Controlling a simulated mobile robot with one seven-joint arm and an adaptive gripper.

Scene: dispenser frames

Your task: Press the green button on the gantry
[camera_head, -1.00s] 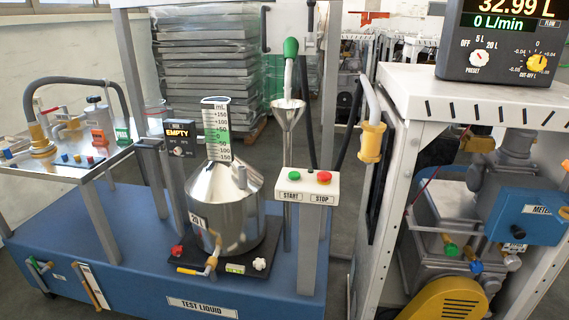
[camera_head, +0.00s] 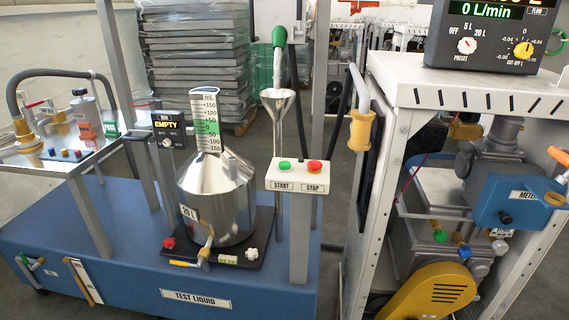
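The green button (camera_head: 284,165) sits on the left of a pale control box (camera_head: 297,178) above the label START. A red button (camera_head: 314,167) sits on its right above the label STOP. The box is on top of a grey post (camera_head: 299,240) that rises from the blue base of the gantry (camera_head: 120,270). Both buttons are in plain view with nothing in front of them. My gripper is not seen in the head camera view.
A steel measuring can (camera_head: 216,205) stands left of the post. A funnel (camera_head: 278,105) with a green-handled nozzle (camera_head: 279,38) is behind the box. A white dispenser cabinet (camera_head: 460,92) with a meter display (camera_head: 490,35) stands at right. A narrow floor gap separates cabinet and gantry.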

